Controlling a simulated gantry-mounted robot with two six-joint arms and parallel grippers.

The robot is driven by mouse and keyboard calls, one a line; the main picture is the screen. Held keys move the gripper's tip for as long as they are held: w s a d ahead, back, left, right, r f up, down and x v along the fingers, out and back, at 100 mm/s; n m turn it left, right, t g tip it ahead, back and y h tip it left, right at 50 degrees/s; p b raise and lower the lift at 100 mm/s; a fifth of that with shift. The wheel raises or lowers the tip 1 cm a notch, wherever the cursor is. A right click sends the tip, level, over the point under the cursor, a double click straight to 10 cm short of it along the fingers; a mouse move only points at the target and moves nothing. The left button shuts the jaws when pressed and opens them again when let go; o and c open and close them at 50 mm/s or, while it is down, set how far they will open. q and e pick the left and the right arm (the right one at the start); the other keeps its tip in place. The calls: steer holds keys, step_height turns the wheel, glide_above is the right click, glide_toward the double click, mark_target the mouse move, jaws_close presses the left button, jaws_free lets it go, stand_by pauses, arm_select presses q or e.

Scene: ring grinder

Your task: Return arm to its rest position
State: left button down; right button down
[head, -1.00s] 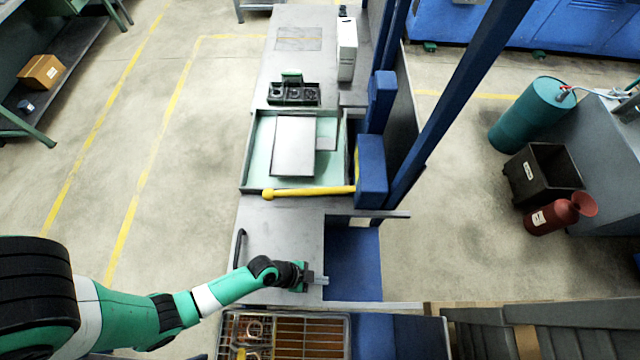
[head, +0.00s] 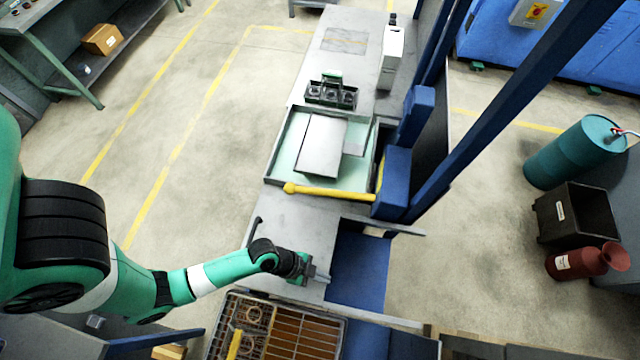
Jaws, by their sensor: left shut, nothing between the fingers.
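My left gripper (head: 318,276) is at the end of the green and white arm that comes in from the left. It is shut and empty, above the front part of the grey bench (head: 285,222), near the blue recess (head: 357,270). No object shows between its fingers. My right gripper is not in view.
A tray rack with rings (head: 268,328) stands just below the gripper. A yellow handle (head: 330,192) crosses the front of the grinder table (head: 280,150). Blue posts (head: 470,130) rise to the right. A black fixture block (head: 330,95) sits farther back. The floor at left is clear.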

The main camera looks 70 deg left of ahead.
arm_select(q)
steer(key=shift+v, duration=1.1)
